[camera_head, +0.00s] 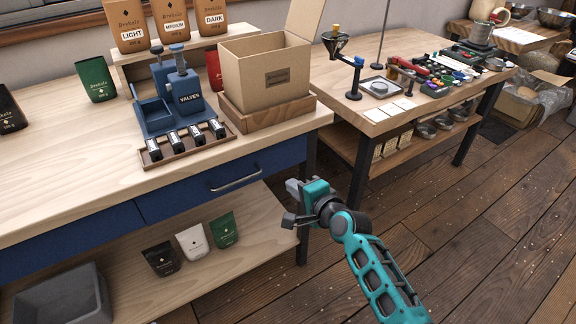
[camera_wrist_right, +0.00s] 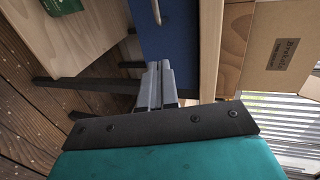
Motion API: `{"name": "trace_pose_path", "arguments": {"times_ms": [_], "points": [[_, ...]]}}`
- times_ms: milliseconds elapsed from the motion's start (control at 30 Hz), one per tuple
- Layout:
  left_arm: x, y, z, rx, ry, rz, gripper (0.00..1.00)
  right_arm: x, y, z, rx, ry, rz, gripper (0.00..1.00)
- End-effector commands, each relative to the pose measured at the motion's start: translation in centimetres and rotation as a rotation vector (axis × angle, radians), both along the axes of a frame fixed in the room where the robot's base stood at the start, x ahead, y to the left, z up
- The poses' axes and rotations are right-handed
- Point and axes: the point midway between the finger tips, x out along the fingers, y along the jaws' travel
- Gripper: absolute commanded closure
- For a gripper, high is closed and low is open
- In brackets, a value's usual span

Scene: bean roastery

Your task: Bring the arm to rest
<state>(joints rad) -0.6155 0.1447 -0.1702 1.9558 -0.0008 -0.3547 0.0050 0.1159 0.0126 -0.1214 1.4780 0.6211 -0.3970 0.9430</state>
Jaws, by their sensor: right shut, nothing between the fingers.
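My right gripper (camera_head: 293,203) is in front of the workbench's right corner in the head view, with its teal arm reaching in from the bottom right. In the right wrist view its grey fingers (camera_wrist_right: 156,86) are together with nothing between them. They point toward the bench's blue drawer front (camera_wrist_right: 171,35), apart from anything held. My left gripper is not in the head view.
The workbench (camera_head: 70,160) carries an open cardboard box (camera_head: 262,75), a blue valve holder (camera_head: 165,100) and several bags. Bags stand on its lower shelf (camera_head: 250,215), near a grey bin (camera_head: 65,300). A second table (camera_head: 350,105) holds tools. Wooden floor (camera_head: 480,220) is clear at right.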

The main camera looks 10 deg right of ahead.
Motion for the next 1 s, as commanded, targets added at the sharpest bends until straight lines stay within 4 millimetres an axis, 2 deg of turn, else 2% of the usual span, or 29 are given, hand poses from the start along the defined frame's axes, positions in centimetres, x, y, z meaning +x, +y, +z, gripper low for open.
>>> {"name": "trace_pose_path", "arguments": {"times_ms": [167,267,367,500,600,700,833,1000], "points": [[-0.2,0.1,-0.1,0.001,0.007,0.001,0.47,-0.7,-0.2,-0.4,-0.031,-0.001,0.006,1.0],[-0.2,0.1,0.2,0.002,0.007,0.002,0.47,-3.0,-0.8,-1.8,-0.16,-0.007,0.032,1.0],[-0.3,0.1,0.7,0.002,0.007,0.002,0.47,-7.1,-1.8,-3.9,-0.395,-0.023,0.095,1.0],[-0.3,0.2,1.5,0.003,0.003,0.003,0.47,-14.0,-3.2,-6.0,-0.792,-0.062,0.242,1.0],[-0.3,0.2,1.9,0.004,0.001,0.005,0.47,-18.5,-3.8,-6.6,-1.043,-0.092,0.36,1.0],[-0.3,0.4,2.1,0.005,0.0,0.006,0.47,-21.9,-4.3,-6.7,-1.237,-0.123,0.464,1.0],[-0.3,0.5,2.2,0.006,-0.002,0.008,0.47,-24.5,-4.6,-6.5,-1.387,-0.153,0.552,1.0],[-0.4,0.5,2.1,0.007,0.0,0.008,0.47,-25.2,-4.6,-6.4,-1.431,-0.164,0.578,1.0]]}}
